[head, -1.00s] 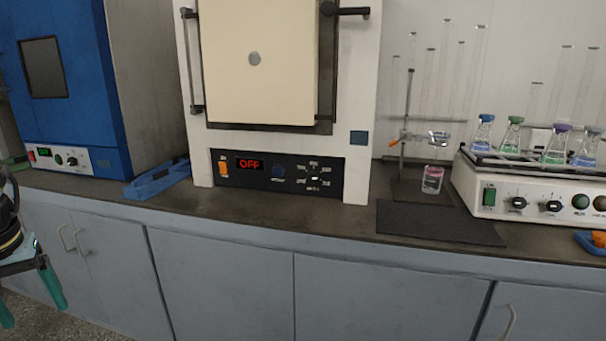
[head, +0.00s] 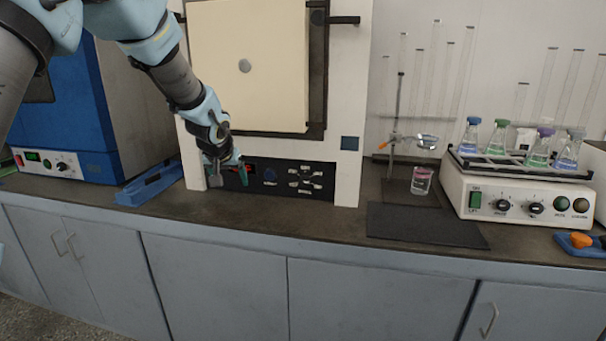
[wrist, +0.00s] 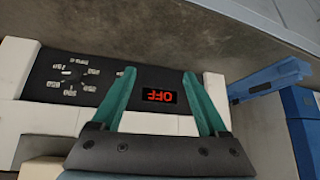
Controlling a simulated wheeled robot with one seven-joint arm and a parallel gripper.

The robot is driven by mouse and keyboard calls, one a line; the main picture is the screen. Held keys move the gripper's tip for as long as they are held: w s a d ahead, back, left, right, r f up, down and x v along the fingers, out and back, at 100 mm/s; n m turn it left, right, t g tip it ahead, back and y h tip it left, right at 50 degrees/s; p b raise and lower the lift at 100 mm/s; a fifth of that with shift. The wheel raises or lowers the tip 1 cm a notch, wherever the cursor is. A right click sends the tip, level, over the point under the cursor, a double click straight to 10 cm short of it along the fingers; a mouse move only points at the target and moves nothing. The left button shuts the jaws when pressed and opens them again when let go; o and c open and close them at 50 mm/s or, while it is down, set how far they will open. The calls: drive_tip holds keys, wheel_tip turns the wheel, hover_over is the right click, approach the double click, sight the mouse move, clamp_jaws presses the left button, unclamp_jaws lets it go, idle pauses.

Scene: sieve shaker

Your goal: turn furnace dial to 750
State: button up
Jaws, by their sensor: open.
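The furnace (head: 350,100) is white with a closed cream door. Its black control panel (head: 325,190) carries the dial (head: 306,180), ringed by small white labels too small to read. The dial also shows upside down in the wrist view (wrist: 76,77), left of my fingers. A red display (wrist: 159,96) reads OFF between my fingers. My gripper (head: 228,174) is open and empty in front of the panel's left end, left of the dial. Its teal fingers also show in the wrist view (wrist: 159,72). The dial's pointer setting cannot be told.
A blue oven (head: 65,120) and a blue tray (head: 150,185) are at the left. A glass beaker (head: 421,181), a dark mat (head: 425,225) and a white shaker (head: 515,195) with several flasks stand at the right. The bench front before the furnace is clear.

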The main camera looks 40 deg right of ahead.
sight(303, 181)
drive_tip(key=s+d+r+m+h+p, duration=0.1)
drive_tip(key=s+d, duration=0.3)
drive_tip(key=d, duration=0.4)
drive_tip(key=s+d+r+m+h, duration=0.1)
drive_tip(key=s+d+h, duration=0.1)
drive_tip(key=s+d, duration=0.45)
drive_tip(key=p+x, duration=0.1)
drive_tip(key=x, duration=0.5)
drive_tip(key=p+x, duration=0.2)
drive_tip(key=x, duration=0.4)
drive_tip(key=shift+w+d, duration=0.3)
drive_tip(key=shift+w, duration=0.1)
drive_tip(key=shift+c, duration=0.2)
clamp_jaws()
